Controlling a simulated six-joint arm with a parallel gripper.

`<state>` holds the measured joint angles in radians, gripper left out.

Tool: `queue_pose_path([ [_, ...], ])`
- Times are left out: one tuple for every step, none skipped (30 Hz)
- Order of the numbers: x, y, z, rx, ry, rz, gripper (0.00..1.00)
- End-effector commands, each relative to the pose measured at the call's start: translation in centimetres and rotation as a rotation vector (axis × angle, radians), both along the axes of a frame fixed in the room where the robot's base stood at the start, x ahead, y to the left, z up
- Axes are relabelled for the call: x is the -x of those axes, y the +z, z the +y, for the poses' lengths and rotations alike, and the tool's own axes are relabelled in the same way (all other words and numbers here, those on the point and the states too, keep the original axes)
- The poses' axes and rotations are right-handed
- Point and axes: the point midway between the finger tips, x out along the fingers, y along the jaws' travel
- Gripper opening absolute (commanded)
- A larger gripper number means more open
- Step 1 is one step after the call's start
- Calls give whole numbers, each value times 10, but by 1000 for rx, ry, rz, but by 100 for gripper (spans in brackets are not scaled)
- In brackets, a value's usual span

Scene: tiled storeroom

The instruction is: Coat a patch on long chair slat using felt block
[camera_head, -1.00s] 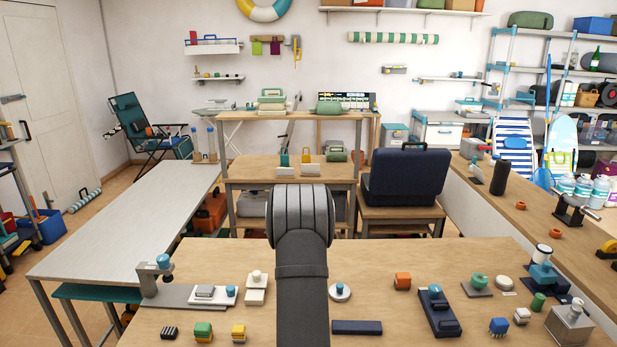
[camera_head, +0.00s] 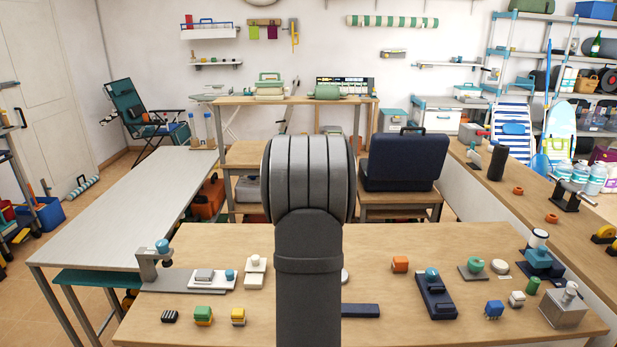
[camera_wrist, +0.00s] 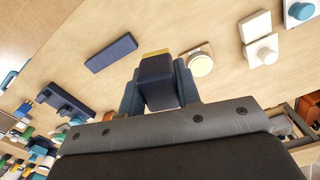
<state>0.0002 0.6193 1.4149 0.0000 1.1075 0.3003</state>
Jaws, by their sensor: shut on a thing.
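My gripper (camera_wrist: 160,85) is shut on a dark navy block (camera_wrist: 158,72) with a yellow edge, seen in the wrist view; I take it for the felt block. A flat navy bar (camera_wrist: 110,52) lies on the worktable, apart from the held block; it also shows in the head view (camera_head: 360,310). It may be the long chair slat, but I cannot tell for certain. My arm hides the gripper and the held block in the head view. Whether the block touches the table is unclear.
A round white knob piece (camera_wrist: 200,64) is close beside the held block.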

Motion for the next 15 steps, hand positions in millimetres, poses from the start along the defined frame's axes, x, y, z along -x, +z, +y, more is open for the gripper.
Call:
queue_pose_path([
  [0,0,-1,0,-1,0,12],
  [0,-1,-2,0,-7,0,12],
  [0,-3,-4,0,-25,0,12],
  [0,-5,-6,0,-45,1,12],
  [0,-7,-9,0,-71,1,12],
  [1,-12,-14,0,-114,2,12],
  [1,-15,-19,0,-154,3,12],
  [2,-19,-24,0,-199,3,12],
  [2,-25,-31,0,-263,3,12],
  [3,-29,-36,0,-313,3,12],
  [3,-34,-42,1,-366,4,12],
  [4,-40,-49,0,-432,2,12],
  [5,-44,-54,0,-481,3,12],
  [5,-48,-60,0,-528,3,12],
  [6,-53,-66,0,-586,2,12],
])
